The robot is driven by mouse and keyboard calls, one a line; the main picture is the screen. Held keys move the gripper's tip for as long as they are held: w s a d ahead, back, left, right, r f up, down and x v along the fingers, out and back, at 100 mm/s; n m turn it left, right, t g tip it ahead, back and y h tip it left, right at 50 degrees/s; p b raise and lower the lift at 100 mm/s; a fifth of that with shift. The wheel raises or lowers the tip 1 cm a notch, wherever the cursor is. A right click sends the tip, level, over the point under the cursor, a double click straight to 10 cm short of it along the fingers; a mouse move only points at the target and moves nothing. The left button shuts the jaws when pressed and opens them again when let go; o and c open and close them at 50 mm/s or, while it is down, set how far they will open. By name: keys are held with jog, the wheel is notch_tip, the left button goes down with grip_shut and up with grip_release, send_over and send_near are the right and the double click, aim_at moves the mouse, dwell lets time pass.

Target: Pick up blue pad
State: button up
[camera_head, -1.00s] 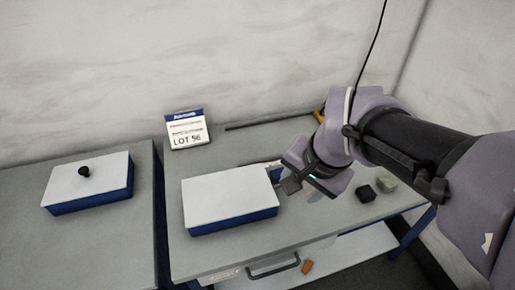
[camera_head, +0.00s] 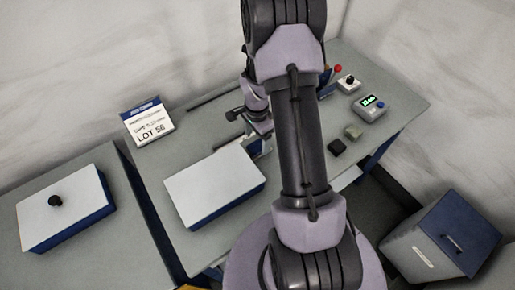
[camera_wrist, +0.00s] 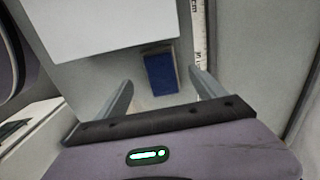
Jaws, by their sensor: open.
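The blue pad (camera_wrist: 160,72) is a small dark blue rectangle in the wrist view, with a tan edge along its side. It lies on the grey table beside a large white-topped box. My gripper (camera_wrist: 161,80) is open and empty, with one finger to the left of the pad and one to the right. I cannot tell how high the fingertips are above the table. In the head view my arm crosses the table, and I cannot make out the pad there.
The white-topped blue box (camera_head: 215,187) stands left of my gripper. A ruler (camera_wrist: 199,35) lies right of the pad. A lot sign (camera_head: 148,122) stands at the back.

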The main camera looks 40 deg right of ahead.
aim_at(258, 145)
jog(key=f, duration=0.3)
jog(key=f+b, duration=0.1)
jog(key=f, duration=0.1)
jog(key=shift+w+d, duration=0.1)
jog(key=shift+d, duration=0.25)
jog(key=shift+r, duration=0.1)
jog(key=shift+c, duration=0.4)
jog(key=c, duration=1.4)
notch_tip(258, 145, up, 10)
jog(key=shift+p, duration=1.1)
